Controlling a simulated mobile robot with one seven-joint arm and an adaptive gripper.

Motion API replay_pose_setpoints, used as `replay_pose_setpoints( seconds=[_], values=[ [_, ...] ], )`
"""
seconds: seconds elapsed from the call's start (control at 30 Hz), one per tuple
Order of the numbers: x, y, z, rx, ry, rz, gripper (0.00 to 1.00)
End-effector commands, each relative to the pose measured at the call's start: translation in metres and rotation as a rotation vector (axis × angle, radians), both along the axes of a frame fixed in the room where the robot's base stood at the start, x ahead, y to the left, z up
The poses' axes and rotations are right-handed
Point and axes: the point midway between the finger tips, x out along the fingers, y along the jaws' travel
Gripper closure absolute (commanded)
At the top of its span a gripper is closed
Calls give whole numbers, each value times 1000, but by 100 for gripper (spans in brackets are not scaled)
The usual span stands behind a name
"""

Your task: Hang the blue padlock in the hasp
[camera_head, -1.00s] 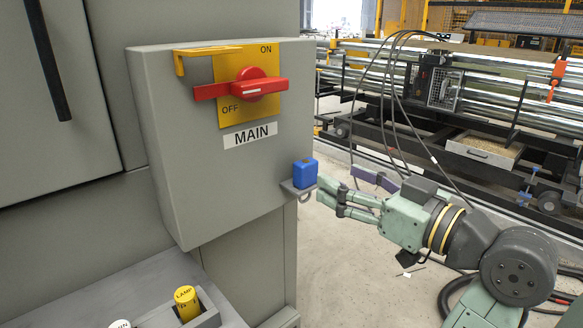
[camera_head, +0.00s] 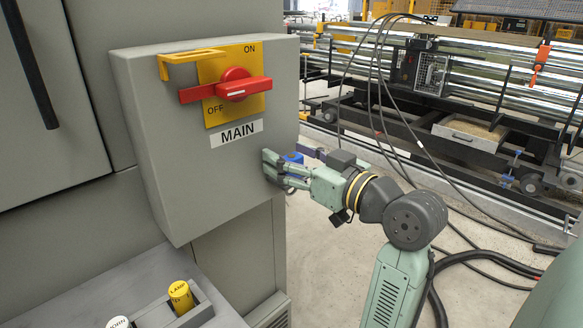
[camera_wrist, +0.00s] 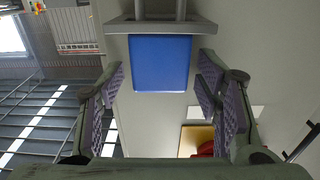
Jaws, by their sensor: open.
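The blue padlock (camera_head: 293,157) is mostly hidden behind my gripper in the head view. In the wrist view its blue body (camera_wrist: 160,63) lies between my fingers, against a grey ledge (camera_wrist: 118,26) with two metal shackle legs beyond it. My gripper (camera_head: 268,167) is open at the right edge of the grey switch box; in the wrist view its fingers (camera_wrist: 160,78) stand either side of the padlock with gaps showing. A yellow bracket (camera_head: 190,56), which looks like the hasp, sticks out at the upper left of the yellow switch plate.
The red rotary handle (camera_head: 230,90) lies across the plate on the grey switch box (camera_head: 160,150), above the MAIN label (camera_head: 237,134). A holder with yellow and white tags (camera_head: 180,295) stands at lower left. Black cables (camera_head: 470,283) lie on the floor at right.

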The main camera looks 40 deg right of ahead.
Motion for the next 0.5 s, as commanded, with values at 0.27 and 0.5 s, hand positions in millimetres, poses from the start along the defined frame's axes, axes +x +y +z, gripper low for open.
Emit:
replay_pose_setpoints(
  seconds=[0.27, 0.5],
  values=[
    [0, 0, 0, 0, 0, 0, 58],
    [0, 0, 0, 0, 0, 0, 74]
  ],
)
